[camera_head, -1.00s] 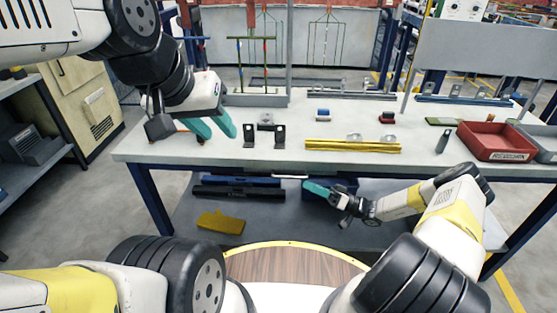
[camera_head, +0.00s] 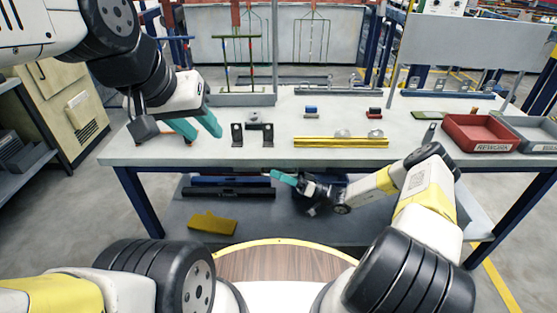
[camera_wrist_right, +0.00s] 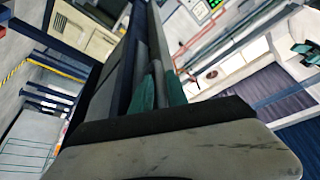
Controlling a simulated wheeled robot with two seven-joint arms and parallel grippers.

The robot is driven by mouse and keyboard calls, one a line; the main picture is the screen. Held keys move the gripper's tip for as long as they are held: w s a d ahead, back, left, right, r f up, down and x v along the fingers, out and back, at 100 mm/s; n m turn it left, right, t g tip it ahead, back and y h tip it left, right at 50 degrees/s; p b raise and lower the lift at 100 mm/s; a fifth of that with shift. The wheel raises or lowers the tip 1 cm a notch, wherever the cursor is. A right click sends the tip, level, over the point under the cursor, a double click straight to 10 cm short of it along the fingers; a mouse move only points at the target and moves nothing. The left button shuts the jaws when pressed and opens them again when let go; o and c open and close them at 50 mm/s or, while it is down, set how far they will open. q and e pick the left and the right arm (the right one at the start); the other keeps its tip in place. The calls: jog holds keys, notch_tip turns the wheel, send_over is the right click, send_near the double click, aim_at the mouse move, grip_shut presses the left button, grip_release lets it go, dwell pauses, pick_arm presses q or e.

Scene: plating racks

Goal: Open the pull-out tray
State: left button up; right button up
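The pull-out tray is hard to make out; a dark blue, bin-like thing (camera_head: 333,179) shows under the workbench top, partly hidden by my right arm. My right gripper (camera_head: 281,178), with teal fingers, is under the bench's front edge, left of that blue thing. In the right wrist view, the two teal fingers (camera_wrist_right: 160,95) are close together beside long dark and grey edges. Whether they hold anything is unclear. My left gripper (camera_head: 207,136) is above the left part of the bench, its teal fingers apart and empty.
The bench top (camera_head: 215,152) carries black brackets (camera_head: 252,133), a yellow bar (camera_head: 340,142) and a red rework bin (camera_head: 478,134). Blue and black bars (camera_head: 225,193) and a yellow piece (camera_head: 212,223) lie on the lower shelf (camera_head: 270,222).

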grip_shut()
dwell(1.4)
